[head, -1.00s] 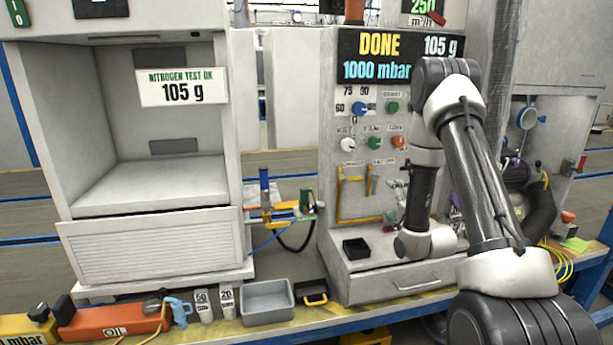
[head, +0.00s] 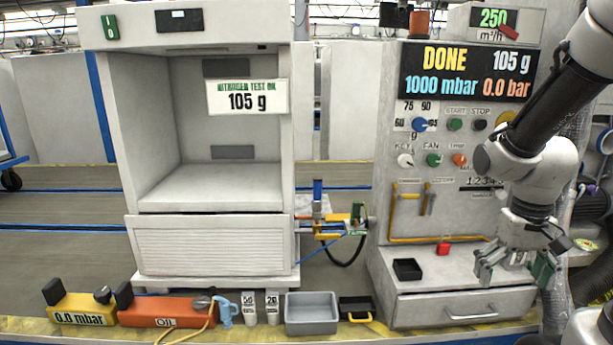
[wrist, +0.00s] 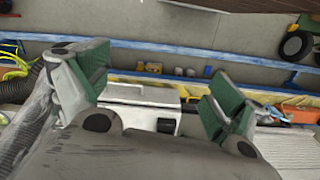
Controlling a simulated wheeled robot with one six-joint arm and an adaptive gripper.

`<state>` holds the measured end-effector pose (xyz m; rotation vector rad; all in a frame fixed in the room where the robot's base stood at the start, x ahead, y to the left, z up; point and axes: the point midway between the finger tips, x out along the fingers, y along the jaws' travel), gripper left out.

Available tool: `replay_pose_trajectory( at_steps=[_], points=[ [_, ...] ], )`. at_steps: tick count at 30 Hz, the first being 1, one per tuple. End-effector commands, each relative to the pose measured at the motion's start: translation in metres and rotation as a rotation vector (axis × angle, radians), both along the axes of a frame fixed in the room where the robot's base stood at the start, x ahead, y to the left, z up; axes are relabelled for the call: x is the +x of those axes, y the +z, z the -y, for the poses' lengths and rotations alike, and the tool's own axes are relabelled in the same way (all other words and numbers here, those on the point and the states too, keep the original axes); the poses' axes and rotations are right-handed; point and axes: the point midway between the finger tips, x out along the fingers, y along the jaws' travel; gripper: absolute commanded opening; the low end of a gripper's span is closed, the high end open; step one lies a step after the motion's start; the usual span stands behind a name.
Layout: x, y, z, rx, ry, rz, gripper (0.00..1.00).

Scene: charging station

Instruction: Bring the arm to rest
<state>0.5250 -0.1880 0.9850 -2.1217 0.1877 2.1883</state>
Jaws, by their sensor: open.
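My gripper (head: 514,270) is at the right of the head view, above the right part of the grey cabinet's ledge, with its fingers pointing down. In the wrist view my gripper (wrist: 150,88) shows its two green-padded fingers spread wide, with nothing between them. My arm comes in from the upper right of the head view and covers part of the control panel. I cannot tell whether the fingertips touch the ledge.
The control panel (head: 466,72) reads DONE, 105 g, 1000 mbar and 0.0 bar. An open white chamber (head: 207,189) stands left. A grey bin (head: 311,314) is in front.

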Motion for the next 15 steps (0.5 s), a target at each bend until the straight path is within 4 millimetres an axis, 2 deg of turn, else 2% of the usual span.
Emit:
replay_pose_trajectory(
  at_steps=[1, 3, 6, 12, 15],
  points=[
    [-0.014, 0.022, -0.006, 0.003, 0.032, 0.013, 0.95],
    [-0.034, 0.045, -0.015, 0.011, 0.064, 0.029, 0.95],
    [-0.053, 0.075, -0.024, 0.013, 0.087, 0.1, 0.95],
    [-0.062, 0.118, -0.034, 0.002, 0.124, 0.315, 0.95],
    [-0.065, 0.13, -0.037, -0.001, 0.138, 0.376, 0.95]
  ],
)
